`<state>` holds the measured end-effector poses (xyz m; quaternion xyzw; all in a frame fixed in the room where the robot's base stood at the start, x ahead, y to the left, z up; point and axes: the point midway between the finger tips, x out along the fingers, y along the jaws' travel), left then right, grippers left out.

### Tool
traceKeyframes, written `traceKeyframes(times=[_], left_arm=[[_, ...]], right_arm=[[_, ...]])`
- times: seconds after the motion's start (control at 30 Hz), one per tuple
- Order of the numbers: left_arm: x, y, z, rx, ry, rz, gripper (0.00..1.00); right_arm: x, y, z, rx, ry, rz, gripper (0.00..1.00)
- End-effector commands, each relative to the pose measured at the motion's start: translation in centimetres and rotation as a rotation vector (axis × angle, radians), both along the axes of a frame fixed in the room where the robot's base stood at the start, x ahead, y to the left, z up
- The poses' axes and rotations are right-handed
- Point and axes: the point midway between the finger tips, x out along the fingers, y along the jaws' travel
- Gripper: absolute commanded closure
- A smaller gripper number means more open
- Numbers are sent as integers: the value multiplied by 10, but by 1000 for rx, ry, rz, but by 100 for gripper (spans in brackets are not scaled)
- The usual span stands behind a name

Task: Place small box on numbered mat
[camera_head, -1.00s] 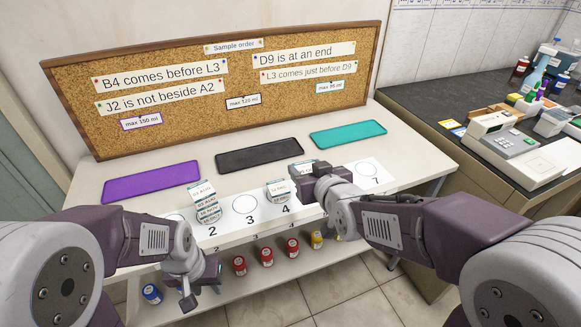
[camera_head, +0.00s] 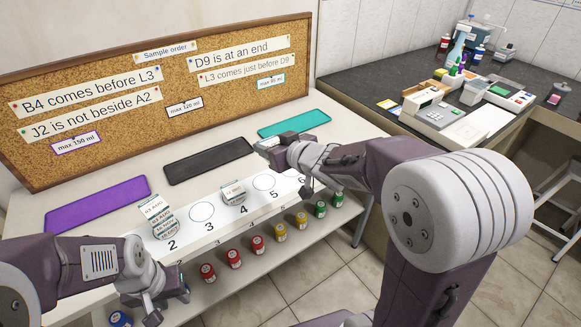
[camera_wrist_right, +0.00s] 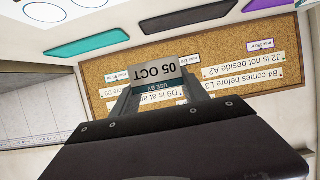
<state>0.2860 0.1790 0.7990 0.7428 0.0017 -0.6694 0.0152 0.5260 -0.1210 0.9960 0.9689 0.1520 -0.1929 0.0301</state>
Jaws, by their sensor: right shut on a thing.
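The small box (camera_wrist_right: 158,82), labelled "05 OCT", is between the fingers of my right gripper (camera_wrist_right: 158,92) in the right wrist view. My right gripper (camera_head: 268,149) is shut on it; in the head view it hangs near the teal mat, and the box is not clearly visible there. The white numbered mat (camera_head: 222,222) runs along the bench front. Circles 3 and 5 are bare; the mat's right end is partly hidden by my right arm. My left gripper (camera_head: 164,300) is open and empty, low at the front left.
Purple (camera_head: 98,204), black (camera_head: 210,160) and teal (camera_head: 294,122) mats lie behind the numbered mat. A corkboard (camera_head: 160,105) with notes stands behind them. Several colored-label bottles (camera_head: 257,246) stand on a lower shelf. A dark side counter (camera_head: 385,82) with equipment is at the right.

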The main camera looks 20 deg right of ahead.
Motion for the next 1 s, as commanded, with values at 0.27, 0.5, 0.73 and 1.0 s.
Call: traceKeyframes(times=[0.27,0.5,0.73,1.0], left_arm=[[0,0,20,0,0,0,64],[0,0,24,0,0,0,64],[0,0,12,0,0,0,64],[0,0,-3,0,0,0,64]], right_arm=[[10,-111,-40,4,6,-165,88],[4,-155,-50,0,-2,-258,88],[20,-139,-69,0,1,-253,88],[75,-92,-110,-1,1,-254,88]])
